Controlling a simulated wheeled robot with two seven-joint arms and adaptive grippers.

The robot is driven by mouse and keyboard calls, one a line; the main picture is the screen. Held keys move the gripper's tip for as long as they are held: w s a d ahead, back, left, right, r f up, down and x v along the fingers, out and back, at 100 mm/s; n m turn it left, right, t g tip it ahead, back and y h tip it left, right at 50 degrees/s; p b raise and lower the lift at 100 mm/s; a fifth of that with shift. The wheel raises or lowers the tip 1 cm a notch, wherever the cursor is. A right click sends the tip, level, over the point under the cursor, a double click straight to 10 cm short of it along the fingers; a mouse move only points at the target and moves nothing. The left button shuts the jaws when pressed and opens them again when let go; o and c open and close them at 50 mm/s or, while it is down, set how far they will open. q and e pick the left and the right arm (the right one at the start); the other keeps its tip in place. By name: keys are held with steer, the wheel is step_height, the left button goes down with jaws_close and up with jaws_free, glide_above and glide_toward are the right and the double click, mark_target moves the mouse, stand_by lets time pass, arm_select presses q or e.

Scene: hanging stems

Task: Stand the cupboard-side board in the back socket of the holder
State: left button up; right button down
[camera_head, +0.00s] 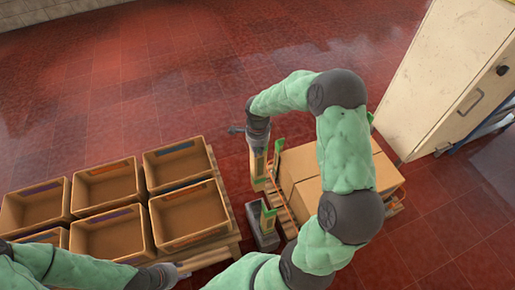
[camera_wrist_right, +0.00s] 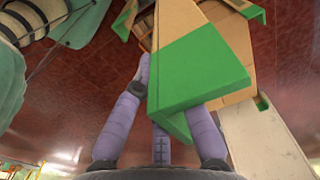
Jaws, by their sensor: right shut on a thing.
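My right gripper (camera_head: 258,147) is shut on a tan angled board with a green end. In the wrist view this board (camera_wrist_right: 205,65) fills the space between the fingers, hiding part of them. In the head view the held board (camera_head: 258,172) hangs upright beside the pallet, above and behind the holder. The holder (camera_head: 265,240) is a grey block on the floor at the pallet's near left. Another green-topped board (camera_head: 268,217) stands upright at it. The sockets are too small to make out. My left gripper (camera_head: 183,270) is low, by the crate table; its jaws are unclear.
Tan boxes (camera_head: 303,165) sit on a pallet, partly hidden by my right arm. Another green-topped board (camera_head: 278,152) stands at the pallet's back left corner. Several crates (camera_head: 183,160) stand on a wooden table at left. A pale cupboard (camera_head: 450,70) stands at right. The floor behind is clear.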

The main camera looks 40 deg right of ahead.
mark_target(258, 177)
steer(key=shift+f+b, duration=6.2)
steer(key=shift+f, duration=6)
step_height(258, 177, down, 8)
steer(key=b, duration=0.8)
steer(key=shift+r, duration=0.25)
steer(key=shift+f+b, duration=0.3)
steer(key=shift+f, duration=0.3)
steer(key=c, duration=1.2)
jaws_free()
step_height(258, 177, up, 12)
steer(key=shift+s, duration=0.1)
